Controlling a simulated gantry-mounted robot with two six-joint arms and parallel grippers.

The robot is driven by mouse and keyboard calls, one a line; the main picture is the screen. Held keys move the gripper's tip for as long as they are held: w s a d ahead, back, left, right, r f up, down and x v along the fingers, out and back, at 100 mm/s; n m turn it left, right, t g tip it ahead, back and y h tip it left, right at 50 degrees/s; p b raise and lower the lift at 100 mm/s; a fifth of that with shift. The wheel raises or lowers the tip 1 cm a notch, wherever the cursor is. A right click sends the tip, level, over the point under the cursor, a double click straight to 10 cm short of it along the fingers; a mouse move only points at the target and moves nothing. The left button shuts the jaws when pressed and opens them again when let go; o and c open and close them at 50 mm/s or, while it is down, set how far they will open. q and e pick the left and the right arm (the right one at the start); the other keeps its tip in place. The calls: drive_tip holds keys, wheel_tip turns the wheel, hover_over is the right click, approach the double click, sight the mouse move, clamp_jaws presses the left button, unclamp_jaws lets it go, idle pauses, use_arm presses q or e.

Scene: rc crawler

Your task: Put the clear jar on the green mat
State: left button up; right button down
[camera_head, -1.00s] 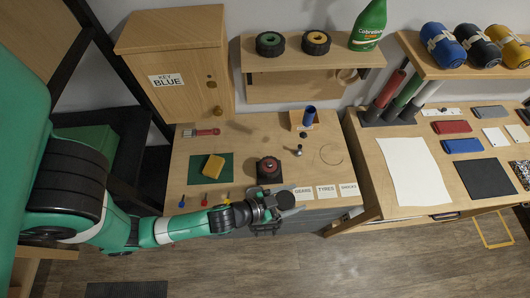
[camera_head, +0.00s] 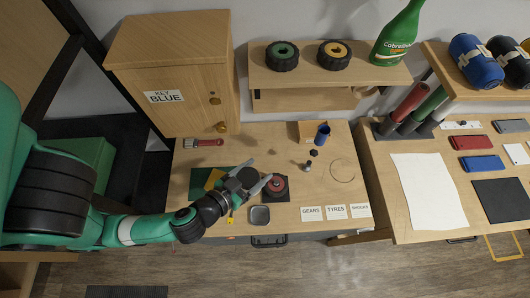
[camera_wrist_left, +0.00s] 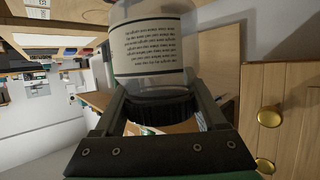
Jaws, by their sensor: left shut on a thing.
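My left gripper (camera_head: 255,177) is shut on the clear jar, whose dark round lid (camera_head: 247,176) shows between the fingers from above. In the left wrist view, the clear jar (camera_wrist_left: 150,75) with a printed cream label sits beyond the fingers, its black ribbed lid (camera_wrist_left: 160,112) between them. My right gripper is not in view.
A red round part (camera_head: 277,184) on a dark square pad stands right of the gripper. A grey square dish (camera_head: 260,214) lies at the front. A red-handled brush (camera_head: 205,142) lies behind the mat.

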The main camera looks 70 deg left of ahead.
use_arm(q)
drive_tip(key=w+a+f+b, duration=0.2)
drive_tip(key=w+a+f, duration=0.1)
drive_tip(key=f, duration=0.1)
drive_tip(key=w+a+f+b, duration=0.3)
drive_tip(key=a+f, duration=0.1)
drive_tip(key=f, duration=0.1)
drive_tip(key=w+a+f+b, duration=0.3)
drive_tip(key=f, duration=0.1)
drive_tip(key=shift+w+a+f, duration=0.2)
drive_tip(key=shift+r, duration=0.2)
clamp_jaws()
drive_tip(key=shift+f, duration=0.1)
drive_tip(key=o, duration=1.5)
unclamp_jaws()
